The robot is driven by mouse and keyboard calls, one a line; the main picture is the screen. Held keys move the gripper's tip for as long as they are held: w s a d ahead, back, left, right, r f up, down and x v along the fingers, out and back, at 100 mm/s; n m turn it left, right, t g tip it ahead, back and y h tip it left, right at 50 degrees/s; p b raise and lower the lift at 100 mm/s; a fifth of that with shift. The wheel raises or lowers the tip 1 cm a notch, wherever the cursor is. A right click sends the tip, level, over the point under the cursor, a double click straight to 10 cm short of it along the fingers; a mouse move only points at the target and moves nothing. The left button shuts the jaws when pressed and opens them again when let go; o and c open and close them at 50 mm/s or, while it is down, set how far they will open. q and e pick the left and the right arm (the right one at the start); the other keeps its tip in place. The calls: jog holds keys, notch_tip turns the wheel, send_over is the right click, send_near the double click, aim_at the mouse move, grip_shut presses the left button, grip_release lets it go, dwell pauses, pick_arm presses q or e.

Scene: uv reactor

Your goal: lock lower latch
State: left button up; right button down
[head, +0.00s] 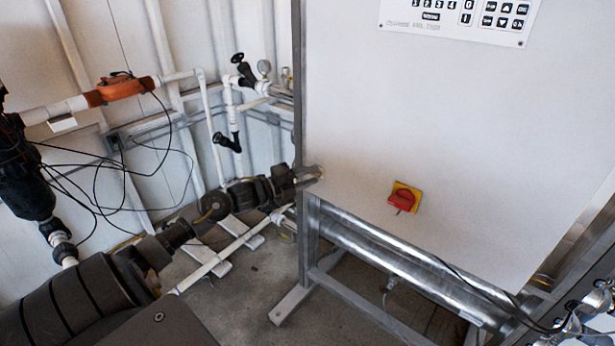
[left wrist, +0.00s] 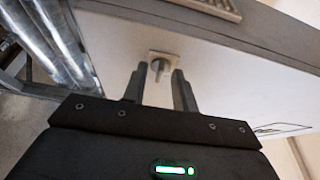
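The lower latch (head: 314,173) is a small beige-grey fitting at the lower left edge of the white cabinet door, partly hidden by my left gripper (head: 287,179) in the head view. In the left wrist view the latch (left wrist: 161,63) is a pale square plate with a grey handle on the white panel. My left gripper (left wrist: 158,84) faces it with its two fingers apart, one on each side of the handle as seen. Whether the fingertips touch it I cannot tell. My right gripper is in neither view.
A red rotary switch (head: 404,198) on a yellow plate sits on the door (head: 440,120). Steel tubes (head: 410,267) and a frame run below the door. White pipes (head: 204,130), valves and loose black cables lie to the left. A keypad panel (head: 458,18) is above.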

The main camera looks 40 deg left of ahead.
pick_arm(q)
jog(key=shift+c, duration=0.2)
grip_shut()
jog(key=shift+f+n, duration=0.1)
jog(key=shift+n, duration=0.2)
jog(key=shift+d+f+n+t+y+p, duration=0.15)
jog(key=shift+n+t+y+p, duration=0.75)
jog(key=shift+n, duration=2.75)
jog(key=shift+d+f+n+t+y+p, duration=0.15)
jog(key=shift+n+t+y+p, duration=0.75)
jog(key=shift+n, duration=2.7)
jog(key=shift+d+f+n+t+y+p, duration=0.15)
jog(key=shift+n+t+y+p, duration=0.75)
jog(key=shift+n, duration=2.75)
jog(key=shift+r+y+b, duration=0.1)
jog(key=shift+y+b, duration=0.25)
jog(key=shift+y, duration=0.55)
